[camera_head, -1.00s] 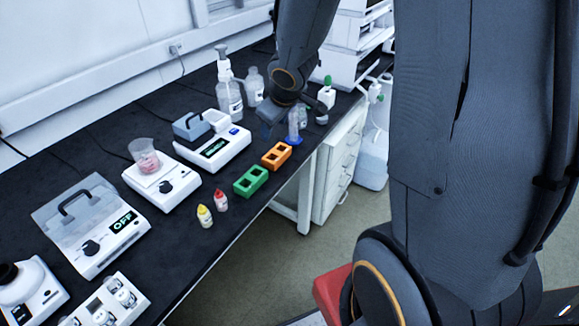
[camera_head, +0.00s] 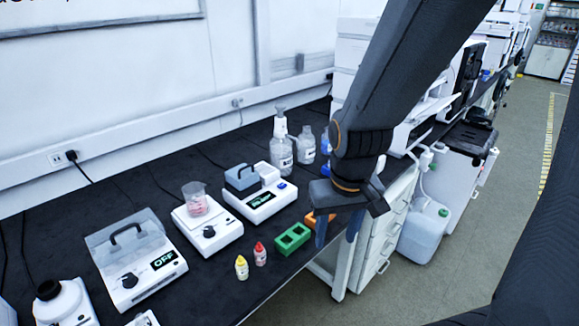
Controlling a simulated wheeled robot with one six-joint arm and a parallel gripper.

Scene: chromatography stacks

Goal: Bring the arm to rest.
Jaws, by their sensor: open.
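My gripper (camera_head: 337,228) hangs from my arm over the front edge of the black bench (camera_head: 190,285). Its blue-grey fingers point down, apart, with nothing seen between them. It covers part of the orange rack (camera_head: 315,220). The green rack (camera_head: 292,238) sits just to its left on the bench, apart from it as far as I can tell. My arm crosses the upper middle of the view and hides part of the bench behind it.
A yellow-capped bottle (camera_head: 241,268) and a red-capped bottle (camera_head: 260,254) stand near the front edge. Several instruments line the bench, including a heater with a display (camera_head: 260,200) and a lidded device reading OFF (camera_head: 138,262). A plastic canister (camera_head: 425,232) stands right, below the bench.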

